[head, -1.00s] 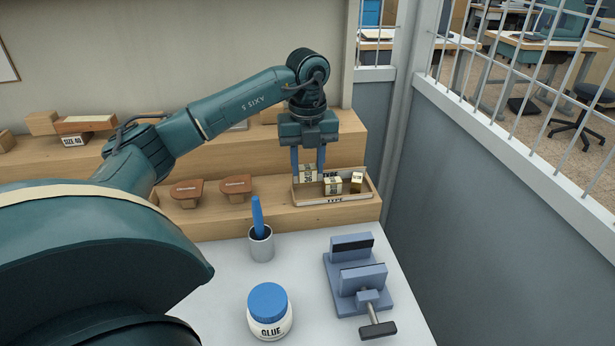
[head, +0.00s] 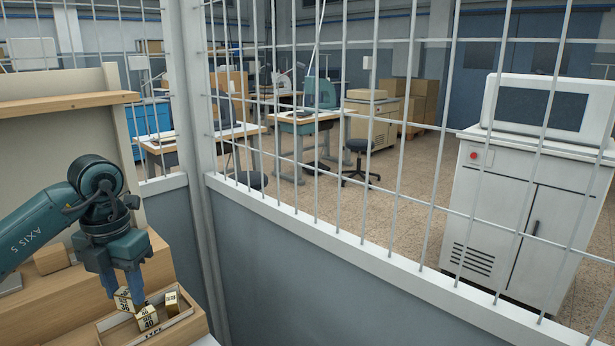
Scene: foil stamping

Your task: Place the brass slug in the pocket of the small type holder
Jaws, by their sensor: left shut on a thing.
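My left gripper (head: 122,285) points down over the type tray (head: 182,326) at the lower left of the head view. It is shut on a brass slug (head: 124,300) with a pale, dark-lettered face; its number is too small to read surely. The slug is at the tray's left part; I cannot tell whether it still touches the tray floor. Two other brass slugs, one in front (head: 148,318) and one to the right (head: 172,303), stand in the tray. I cannot make out the small type holder in this view. My right gripper is not in view.
The tray sits on a wooden shelf step (head: 60,315). A grey wall with a white rail (head: 330,235) and wire fence stands close on the right. Beyond it are desks, stools and a white cabinet (head: 520,210).

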